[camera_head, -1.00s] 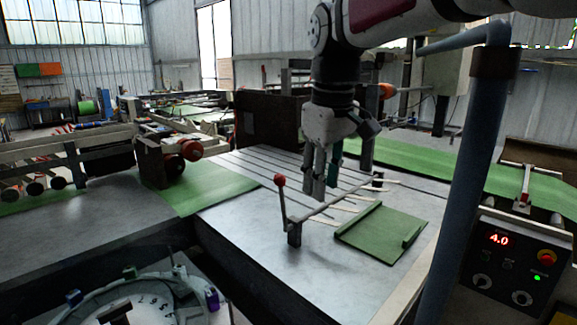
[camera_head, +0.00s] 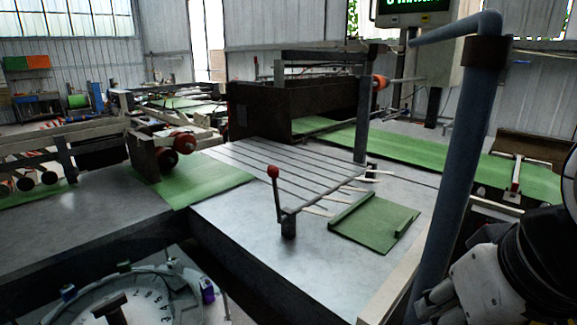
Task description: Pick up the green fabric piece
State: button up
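The green fabric piece (camera_head: 372,226) lies on the grey metal table right of the slatted section. It is mostly flat, with a raised strip along its left edge and a shorter one at its right. My gripper (camera_head: 432,300) is low at the right, below and to the right of the fabric and apart from it. The blue-grey post crosses in front of part of it, and its fingers are too unclear to tell open from shut.
A lever with a red knob (camera_head: 273,172) stands left of the fabric. The blue-grey post (camera_head: 458,160) rises at the right. A longer green strip (camera_head: 190,182) lies at left. Bare table (camera_head: 300,270) lies in front of the fabric.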

aim_at(374, 222)
jog(key=i+l+u, duration=0.1)
jog(key=l, duration=0.5)
jog(key=i+l, duration=0.15)
jog(key=l, duration=0.45)
jog(key=i+l+u, duration=0.15)
jog(key=l, duration=0.45)
jog(key=i+l, duration=0.1)
jog(key=l, duration=0.5)
jog(key=i+l+u, duration=0.1)
jog(key=i+l, duration=0.25)
